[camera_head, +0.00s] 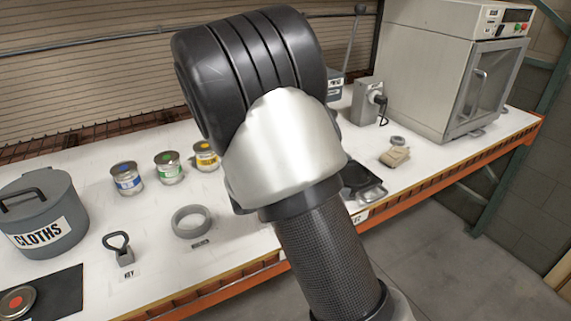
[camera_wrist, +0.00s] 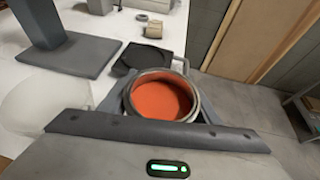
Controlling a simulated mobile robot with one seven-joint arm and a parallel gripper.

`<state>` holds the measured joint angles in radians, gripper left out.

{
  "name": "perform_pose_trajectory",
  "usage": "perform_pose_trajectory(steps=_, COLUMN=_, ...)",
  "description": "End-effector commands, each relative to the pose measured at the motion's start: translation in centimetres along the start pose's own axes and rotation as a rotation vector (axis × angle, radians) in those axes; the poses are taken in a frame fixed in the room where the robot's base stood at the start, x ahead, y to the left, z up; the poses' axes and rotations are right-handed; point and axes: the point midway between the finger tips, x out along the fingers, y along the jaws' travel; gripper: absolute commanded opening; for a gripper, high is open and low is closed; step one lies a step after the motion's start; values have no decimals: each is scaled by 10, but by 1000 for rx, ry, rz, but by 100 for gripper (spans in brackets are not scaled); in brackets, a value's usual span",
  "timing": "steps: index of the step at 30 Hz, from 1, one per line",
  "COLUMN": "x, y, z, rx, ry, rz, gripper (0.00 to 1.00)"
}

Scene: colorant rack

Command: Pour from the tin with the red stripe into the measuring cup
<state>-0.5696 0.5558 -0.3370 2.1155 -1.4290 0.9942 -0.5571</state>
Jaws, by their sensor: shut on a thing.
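An open tin filled with red-orange paint (camera_wrist: 160,98) is in the wrist view, its round metal rim upright or nearly so. My gripper (camera_wrist: 160,112) is shut on this tin, with a grey finger on each side. The tin's side and stripe are hidden. A pale translucent round vessel (camera_wrist: 32,104), probably the measuring cup, stands left of the tin, apart from it and partly cut by the frame edge. In the head view my arm hides the gripper, the held tin and the cup. A round lid with a red dot (camera_head: 17,301) lies at lower left.
Blue (camera_head: 127,178), green (camera_head: 169,167) and yellow (camera_head: 206,156) tins stand at the back. A grey stand (camera_wrist: 70,58) is beyond the cup; a black tray (camera_wrist: 150,57) is beyond the held tin. A CLOTHS bin (camera_head: 45,225), tape roll (camera_head: 192,221) and oven (camera_head: 440,70) also occupy the bench.

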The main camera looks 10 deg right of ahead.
Motion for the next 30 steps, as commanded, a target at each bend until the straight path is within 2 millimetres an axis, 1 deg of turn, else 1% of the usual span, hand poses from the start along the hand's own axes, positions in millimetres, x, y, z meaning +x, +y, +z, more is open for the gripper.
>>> perform_pose_trajectory(steps=8, x=-2, y=3, z=6, rx=-39, ry=-1, rz=-13, gripper=27)
perform_pose_trajectory(steps=17, x=-4, y=11, z=11, rx=-167, ry=0, rz=-65, gripper=27)
perform_pose_trajectory(steps=21, x=-12, y=16, z=30, rx=-228, ry=-1, rz=-91, gripper=27)
perform_pose_trajectory(steps=25, x=-16, y=21, z=40, rx=-290, ry=1, rz=-115, gripper=27)
perform_pose_trajectory(steps=30, x=-16, y=22, z=39, rx=-313, ry=2, rz=-126, gripper=27)
